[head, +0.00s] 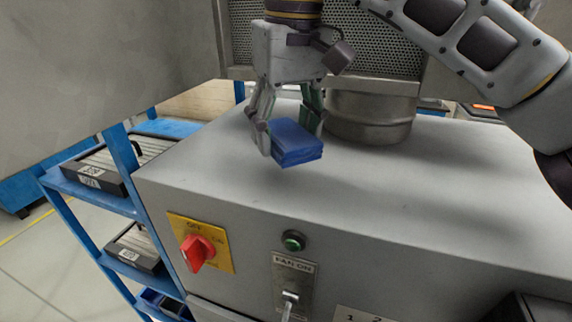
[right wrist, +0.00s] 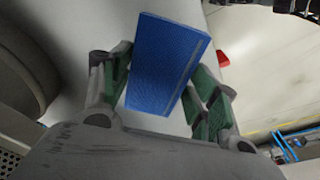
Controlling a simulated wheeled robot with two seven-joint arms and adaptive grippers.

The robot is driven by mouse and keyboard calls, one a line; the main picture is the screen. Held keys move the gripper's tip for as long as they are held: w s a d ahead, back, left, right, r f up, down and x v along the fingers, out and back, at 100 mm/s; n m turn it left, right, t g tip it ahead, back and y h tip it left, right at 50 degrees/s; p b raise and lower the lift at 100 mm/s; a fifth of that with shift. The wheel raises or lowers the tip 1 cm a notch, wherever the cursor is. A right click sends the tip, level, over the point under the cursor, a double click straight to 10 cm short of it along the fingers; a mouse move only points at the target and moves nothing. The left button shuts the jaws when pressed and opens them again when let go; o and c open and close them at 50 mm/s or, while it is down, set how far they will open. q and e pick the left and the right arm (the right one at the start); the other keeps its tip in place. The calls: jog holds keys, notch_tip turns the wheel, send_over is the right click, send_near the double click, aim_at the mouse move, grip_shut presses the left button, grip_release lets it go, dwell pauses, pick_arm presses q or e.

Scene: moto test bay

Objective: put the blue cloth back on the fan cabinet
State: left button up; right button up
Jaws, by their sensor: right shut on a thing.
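The blue cloth (head: 295,146) is a small folded stack. My right gripper (head: 290,128) is shut on it, with a finger on either side. In the right wrist view the cloth (right wrist: 165,62) sits between the green finger pads of the gripper (right wrist: 160,95). The fan cabinet (head: 400,195) is a grey box with a flat top. The cloth is over the cabinet top near its left front part; I cannot tell if it touches the top. My left gripper is not in view.
A round metal duct (head: 370,112) stands on the cabinet behind the cloth. The front has a red rotary switch (head: 198,250), a green button (head: 293,241) and a toggle switch (head: 289,298). A blue shelf (head: 90,190) with dark cases stands left. The right cabinet top is clear.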

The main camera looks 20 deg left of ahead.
aim_at(286, 133)
jog(key=shift+f, duration=1.4)
jog(key=shift+f, duration=0.1)
jog(key=shift+f+p, duration=0.4)
jog(key=shift+f, duration=1.35)
jog(key=shift+f, duration=0.15)
jog(key=o, duration=0.9)
jog(key=r, duration=0.8)
jog(key=s+d+r, duration=0.1)
jog(key=r, duration=0.3)
jog(key=shift+r+b, duration=0.1)
jog(key=shift+b, duration=0.25)
